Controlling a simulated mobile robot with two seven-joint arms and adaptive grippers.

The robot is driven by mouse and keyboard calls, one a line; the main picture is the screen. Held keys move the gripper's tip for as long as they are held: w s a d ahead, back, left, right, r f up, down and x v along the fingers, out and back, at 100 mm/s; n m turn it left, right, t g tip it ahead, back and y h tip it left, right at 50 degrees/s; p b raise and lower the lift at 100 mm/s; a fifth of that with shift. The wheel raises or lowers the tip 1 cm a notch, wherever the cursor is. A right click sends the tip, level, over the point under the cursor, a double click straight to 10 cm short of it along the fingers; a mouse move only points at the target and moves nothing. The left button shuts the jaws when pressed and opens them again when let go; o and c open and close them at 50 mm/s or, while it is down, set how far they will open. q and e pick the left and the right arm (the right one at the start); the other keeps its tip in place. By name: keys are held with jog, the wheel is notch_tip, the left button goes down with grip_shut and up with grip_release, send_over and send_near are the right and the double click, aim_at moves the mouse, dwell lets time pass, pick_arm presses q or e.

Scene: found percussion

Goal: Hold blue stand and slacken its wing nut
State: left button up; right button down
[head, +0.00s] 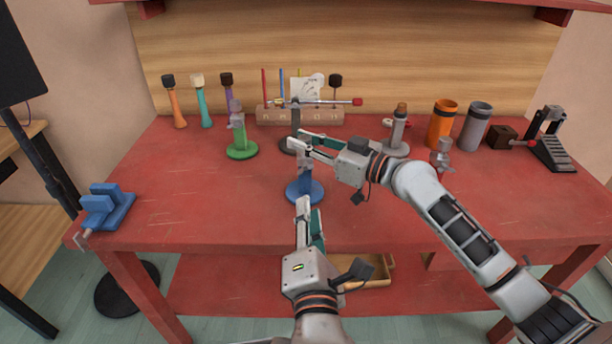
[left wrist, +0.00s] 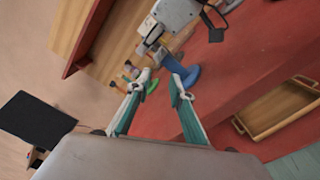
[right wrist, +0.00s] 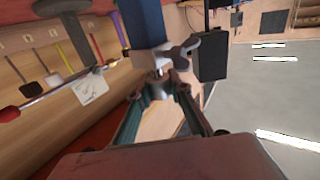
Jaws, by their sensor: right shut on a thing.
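The blue stand (head: 305,191) stands upright near the middle of the red table, its round base flat on the top. My right gripper (head: 298,147) is at its upper end. In the right wrist view the jaws (right wrist: 158,92) are closed around the grey top fitting, beneath the blue post (right wrist: 146,22) in that picture. The grey wing nut (right wrist: 182,52) sticks out beside the post, apart from the fingertips. My left gripper (head: 309,207) is open and empty, in front of the stand's base. In the left wrist view the blue base (left wrist: 187,73) lies just beyond the parted fingertips (left wrist: 160,88).
A green stand (head: 242,150) is behind left, and a dark stand with a red-tipped rod (head: 330,101) behind. A grey stand (head: 398,140), orange cup (head: 441,125) and grey cup (head: 475,128) are right. A blue vise (head: 106,208) sits at the left edge. The front-left tabletop is clear.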

aim_at(305, 172)
pick_arm(q)
jog(key=w, duration=1.2)
jog(key=shift+a, duration=0.3)
jog(key=shift+c, duration=0.5)
grip_shut()
